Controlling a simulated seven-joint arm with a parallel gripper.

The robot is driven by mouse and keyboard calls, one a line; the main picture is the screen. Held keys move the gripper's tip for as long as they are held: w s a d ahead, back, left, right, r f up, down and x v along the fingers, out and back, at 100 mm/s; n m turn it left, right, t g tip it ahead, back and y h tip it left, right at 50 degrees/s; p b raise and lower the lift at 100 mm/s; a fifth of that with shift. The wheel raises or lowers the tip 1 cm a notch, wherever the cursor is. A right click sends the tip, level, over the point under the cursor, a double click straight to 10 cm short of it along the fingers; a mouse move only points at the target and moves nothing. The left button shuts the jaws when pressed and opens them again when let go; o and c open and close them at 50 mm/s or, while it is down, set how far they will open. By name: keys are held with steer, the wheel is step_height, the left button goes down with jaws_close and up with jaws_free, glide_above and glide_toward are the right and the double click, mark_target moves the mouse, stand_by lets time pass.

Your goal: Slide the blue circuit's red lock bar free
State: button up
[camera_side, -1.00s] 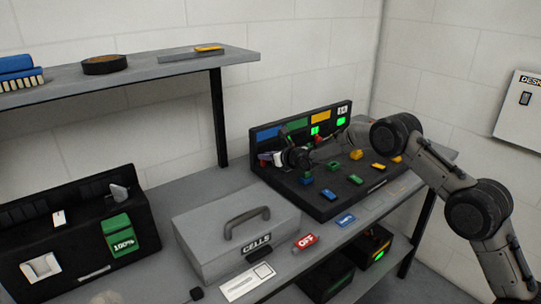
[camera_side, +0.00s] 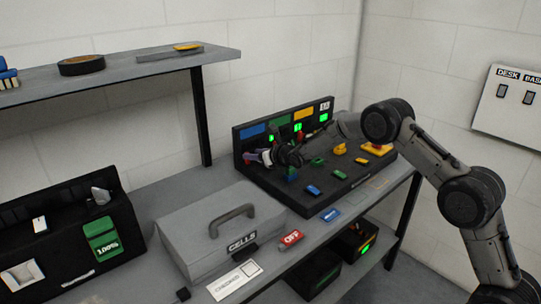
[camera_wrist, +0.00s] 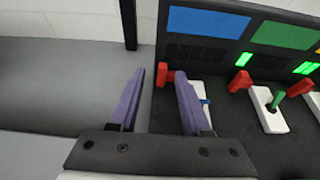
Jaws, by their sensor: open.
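In the wrist view the blue circuit's red lock bar (camera_wrist: 163,75) stands at the left edge of the black console, below the blue label (camera_wrist: 208,22). My gripper (camera_wrist: 160,72) is open, its two purple fingers on either side of the bar in the picture. Whether they touch it, and their exact depth, I cannot tell. A white slotted plate with a blue piece (camera_wrist: 205,101) is partly hidden behind the right finger. In the side view my gripper (camera_side: 260,157) is at the console's left end, near its blue label (camera_side: 253,132); the bar is not clear there.
Right of it, a similar red bar (camera_wrist: 240,82) stands beside a white plate with a green lever (camera_wrist: 279,98), below the green label (camera_wrist: 285,31). Coloured blocks, such as a yellow one (camera_side: 339,149), sit on the console. A grey CELLS box (camera_side: 205,238) stands in front of it.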

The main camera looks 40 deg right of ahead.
steer(key=v, duration=1)
steer(key=shift+s+r, duration=0.25)
steer(key=shift+s, duration=0.05)
step_height(320, 180, up, 11)
steer(key=a+t, duration=0.2)
steer(key=s+a+r+m, duration=0.2)
steer(key=s+r+m, duration=0.4)
steer(key=s+r, duration=0.8)
steer(key=s+f+m+g, duration=0.35)
steer(key=s+m, duration=0.85)
steer(key=s, duration=0.5)
steer(key=s+a+f+m+g, duration=0.1)
steer(key=s+f+m+g, duration=0.5)
steer(key=s+f+m, duration=0.6)
steer(key=s+m, duration=0.2)
steer(key=m, duration=0.4)
steer(key=shift+s+f, duration=0.35)
steer(key=shift+s, duration=0.05)
